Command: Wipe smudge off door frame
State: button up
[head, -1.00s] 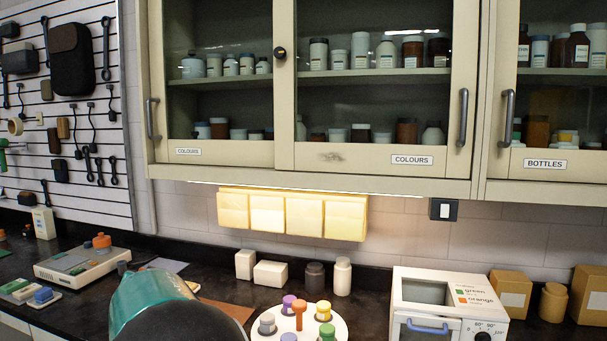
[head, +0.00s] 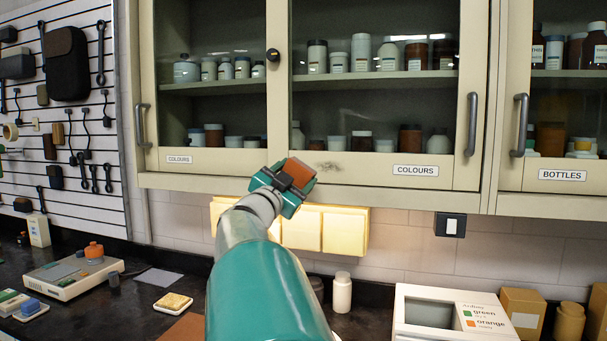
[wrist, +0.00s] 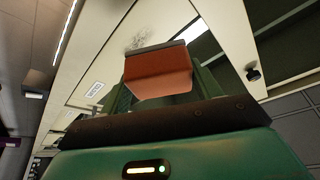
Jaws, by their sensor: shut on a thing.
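My gripper (head: 284,188) is raised in front of the lower rail of the cabinet door and is shut on an orange-brown block (head: 301,171) with a grey layer. The dark smudge (head: 329,166) is on the cream door frame (head: 358,171), just right of the block in the head view. In the wrist view the block (wrist: 158,74) sits between the fingers, its grey edge toward the door. The smudge (wrist: 139,39) shows just beyond that edge. A gap seems to remain between block and frame, but I cannot tell how wide.
Glass panes with bottles behind them lie above the rail. A dark round knob (head: 272,55) and a long handle (head: 473,124) stick out from the doors. Lit yellow panels (head: 345,230) hang below. The counter holds a white box (head: 415,300) and a white bottle (head: 342,292).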

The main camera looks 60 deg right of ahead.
jog(key=shift+s+d+r+g, duration=0.2)
jog(key=shift+s+d+g, duration=0.15)
jog(key=shift+d, duration=0.3)
jog(key=shift+s+d+r, duration=0.1)
jog(key=shift+s+d, duration=0.1)
jog(key=shift+w+d, duration=0.25)
jog(key=shift+d, duration=0.3)
jog(key=shift+w+d, duration=0.25)
jog(key=shift+d, duration=0.25)
jog(key=shift+s+d, duration=0.15)
jog(key=shift+d, duration=1.1)
jog(key=shift+w, duration=0.25)
jog(key=shift+w+d, duration=0.1)
jog(key=shift+d, duration=0.85)
